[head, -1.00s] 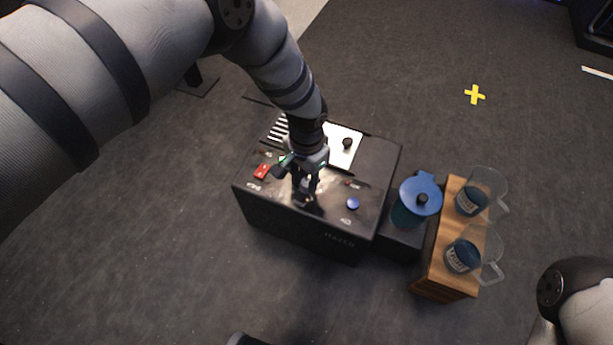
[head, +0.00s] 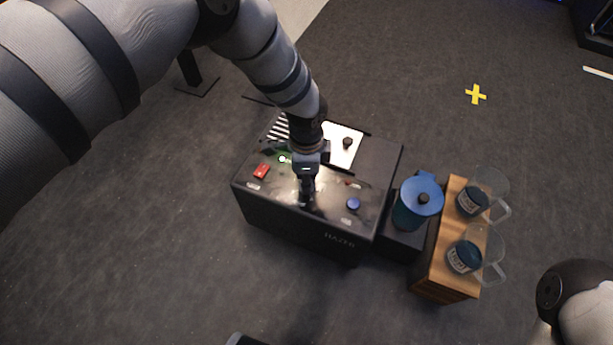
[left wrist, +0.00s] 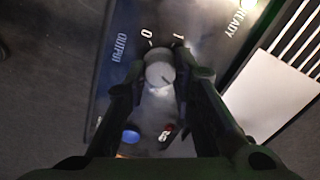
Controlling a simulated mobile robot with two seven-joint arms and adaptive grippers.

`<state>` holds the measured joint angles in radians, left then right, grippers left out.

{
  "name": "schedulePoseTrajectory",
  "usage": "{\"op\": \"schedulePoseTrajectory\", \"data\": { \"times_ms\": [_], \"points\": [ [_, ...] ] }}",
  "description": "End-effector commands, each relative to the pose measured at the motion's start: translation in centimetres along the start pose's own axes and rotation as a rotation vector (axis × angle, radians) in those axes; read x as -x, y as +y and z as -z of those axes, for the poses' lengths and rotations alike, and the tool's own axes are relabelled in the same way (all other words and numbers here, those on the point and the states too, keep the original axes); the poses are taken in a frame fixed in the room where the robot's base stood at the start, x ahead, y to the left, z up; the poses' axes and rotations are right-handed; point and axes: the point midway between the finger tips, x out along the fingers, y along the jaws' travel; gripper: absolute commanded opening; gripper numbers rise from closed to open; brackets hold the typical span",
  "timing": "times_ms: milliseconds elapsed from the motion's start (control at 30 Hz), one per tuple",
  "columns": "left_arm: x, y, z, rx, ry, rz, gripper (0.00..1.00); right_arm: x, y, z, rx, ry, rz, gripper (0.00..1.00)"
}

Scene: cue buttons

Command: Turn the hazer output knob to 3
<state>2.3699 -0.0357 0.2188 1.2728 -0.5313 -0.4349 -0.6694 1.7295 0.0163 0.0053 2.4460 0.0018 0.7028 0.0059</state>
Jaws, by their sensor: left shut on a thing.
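The hazer (head: 300,230) is a black box on the floor with "HAZER" on its front. In the left wrist view its output knob (left wrist: 160,74) is a small round grey knob beside the word OUTPUT, with 0 and 1 marked around its edge. The 3 is not visible to me, and I cannot read the knob's setting surely. My left gripper (head: 307,198) points down onto the hazer's top panel and hides the knob in the head view. In the left wrist view its fingers (left wrist: 158,85) are shut on the knob, one on each side.
The panel also has a red button (head: 262,171), a blue button (head: 353,204) and a black knob (head: 347,142) on a white plate. A blue-lidded jug (head: 420,200) and a wooden block (head: 443,275) with two clear mugs stand right of the hazer. The floor in front is clear.

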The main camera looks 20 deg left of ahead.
Motion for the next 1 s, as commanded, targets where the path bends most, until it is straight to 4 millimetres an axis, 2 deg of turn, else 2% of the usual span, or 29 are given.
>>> {"op": "schedulePoseTrajectory", "data": {
  "times_ms": [300,733,767,833,1000],
  "points": [
    [-0.05,-0.02,-0.11,-0.072,-0.002,0.0,0.0,-0.08,-0.01,0.03,0.0,-0.002,0.0,0.4],
    [-0.04,-0.04,-0.1,-0.079,-0.002,0.001,0.0,-0.08,-0.01,0.03,0.0,-0.001,0.0,0.4],
    [-0.04,-0.04,-0.1,-0.079,-0.001,0.001,0.28,-0.08,-0.01,0.03,0.0,-0.001,0.0,0.4],
    [-0.03,-0.04,-0.08,-0.079,-0.001,0.001,0.44,-0.08,-0.01,0.03,0.0,-0.001,0.0,0.4],
    [-0.02,-0.03,-0.04,-0.078,-0.001,0.0,0.44,-0.07,-0.01,0.03,0.0,-0.001,0.0,0.4]
  ]
}}
